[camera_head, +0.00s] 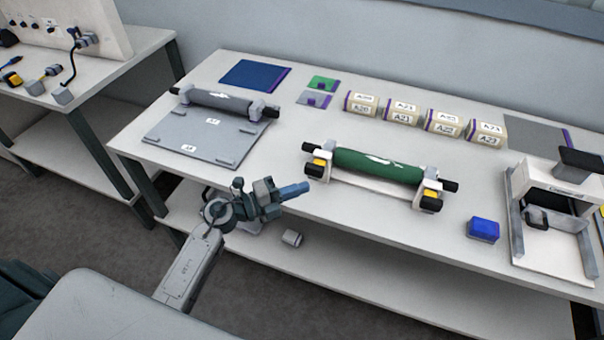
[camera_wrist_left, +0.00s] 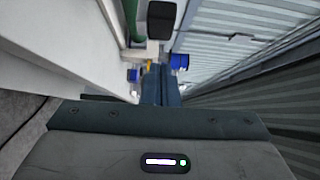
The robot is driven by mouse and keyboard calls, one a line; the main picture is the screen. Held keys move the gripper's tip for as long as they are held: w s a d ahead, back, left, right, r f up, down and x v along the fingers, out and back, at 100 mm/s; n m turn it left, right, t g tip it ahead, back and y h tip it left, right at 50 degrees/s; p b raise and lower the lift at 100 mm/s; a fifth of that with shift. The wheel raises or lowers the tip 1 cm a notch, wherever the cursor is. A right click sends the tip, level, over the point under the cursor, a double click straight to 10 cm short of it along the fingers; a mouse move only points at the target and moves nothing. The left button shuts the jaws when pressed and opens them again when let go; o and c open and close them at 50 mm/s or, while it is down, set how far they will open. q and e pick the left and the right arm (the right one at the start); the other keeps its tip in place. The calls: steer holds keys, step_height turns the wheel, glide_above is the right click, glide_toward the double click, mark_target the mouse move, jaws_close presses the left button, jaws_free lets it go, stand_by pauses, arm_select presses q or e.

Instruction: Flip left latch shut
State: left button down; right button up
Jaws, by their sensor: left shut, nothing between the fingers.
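The green roll (camera_head: 378,165) lies across a white stand (camera_head: 372,187) near the table's front edge. Its left support carries a yellow latch piece (camera_head: 318,165) beside a black shaft end (camera_head: 308,148). Whether this latch is up or down is too small to tell. The right support has a similar yellow piece (camera_head: 430,194). My left gripper (camera_head: 303,187) is shut and empty, just left of and in front of the left support, apart from it. In the left wrist view its blue fingers (camera_wrist_left: 160,85) point ahead, with the green roll (camera_wrist_left: 132,20) at top left. My right gripper is out of view.
A grey roll (camera_head: 222,100) lies on a grey plate (camera_head: 190,137) to the left. A blue box (camera_head: 483,229) and a white frame device (camera_head: 550,215) stand to the right. A lower shelf (camera_head: 400,280) lies below the tabletop.

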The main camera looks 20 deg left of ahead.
mark_target(308, 166)
arm_select(q)
steer(key=w, duration=0.3)
steer(key=shift+w+a+p, duration=0.1)
steer(key=shift+w+p, duration=0.15)
steer(key=shift+p, duration=0.1)
steer(key=w, duration=0.4)
steer(key=shift+w, duration=0.25)
steer(key=shift+s+r, duration=0.1)
